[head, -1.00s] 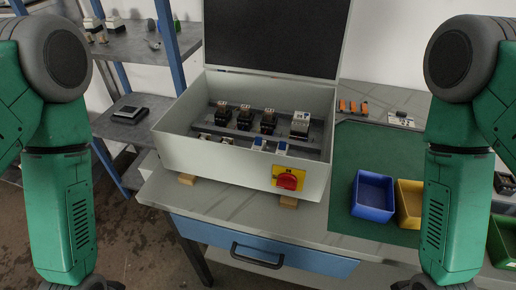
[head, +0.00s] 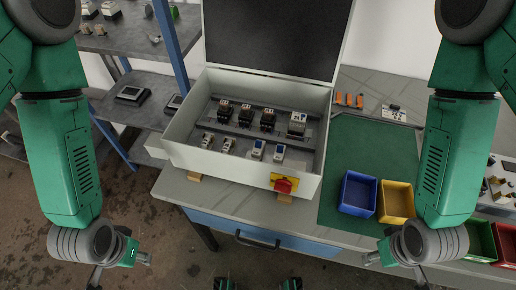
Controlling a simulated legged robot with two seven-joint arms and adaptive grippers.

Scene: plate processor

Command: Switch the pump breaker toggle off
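The open grey electrical enclosure (head: 235,170) stands on the workbench with its dark-faced lid raised at the back. In its front row are two small white breakers with blue parts, a left one (head: 258,150) and a right one (head: 279,153). Two paler small devices (head: 208,140) sit to their left. No label is readable, so I cannot tell which is the pump breaker or how its toggle stands. My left arm's end (head: 100,243) and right arm's end (head: 412,243) hang low, well apart from the enclosure. Finger opening is not discernible on either.
A red rotary switch on a yellow plate (head: 284,184) is on the enclosure's front wall. A blue-posted shelf is at the left. The bench has a drawer handle (head: 257,241).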

